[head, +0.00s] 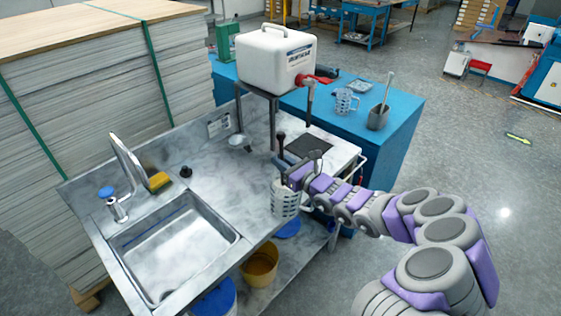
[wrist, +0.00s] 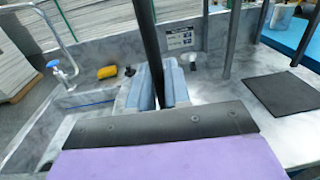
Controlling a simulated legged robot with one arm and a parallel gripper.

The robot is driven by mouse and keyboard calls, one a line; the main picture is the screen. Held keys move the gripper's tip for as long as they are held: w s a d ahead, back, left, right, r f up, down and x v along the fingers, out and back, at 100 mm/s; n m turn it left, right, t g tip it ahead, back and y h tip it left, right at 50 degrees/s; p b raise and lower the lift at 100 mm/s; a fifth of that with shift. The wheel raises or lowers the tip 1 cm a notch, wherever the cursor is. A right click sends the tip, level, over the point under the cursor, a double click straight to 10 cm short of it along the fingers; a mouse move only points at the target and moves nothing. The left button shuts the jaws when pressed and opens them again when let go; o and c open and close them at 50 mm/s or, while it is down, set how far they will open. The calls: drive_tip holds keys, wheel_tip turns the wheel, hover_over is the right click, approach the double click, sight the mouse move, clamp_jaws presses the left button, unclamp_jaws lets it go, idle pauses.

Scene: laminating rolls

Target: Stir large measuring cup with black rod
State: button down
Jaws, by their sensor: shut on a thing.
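My gripper (head: 284,172) is shut on the black rod (head: 281,144), which stands roughly upright. In the wrist view the rod (wrist: 147,40) rises from between my gripper's blue-grey fingers (wrist: 157,85). The large measuring cup (head: 286,203), pale with markings, is just below my gripper in the head view, by the counter's right edge. The rod's lower end is hidden, so I cannot tell whether it is inside the cup. The cup does not show clearly in the wrist view.
The metal counter has a sink (head: 175,245), a faucet (head: 128,165) and a yellow sponge (head: 159,181). A white canister (head: 277,60) stands on a raised stand behind. The blue table (head: 400,135) holds a clear jug (head: 345,102) and a grey container (head: 378,119). A black mat (wrist: 282,92) lies right.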

drive_tip(key=shift+r, duration=0.1)
drive_tip(key=shift+r+p, duration=4.9)
drive_tip(key=shift+r, duration=3.3)
drive_tip(key=shift+r+p, duration=1.25)
drive_tip(key=shift+r, duration=0.65)
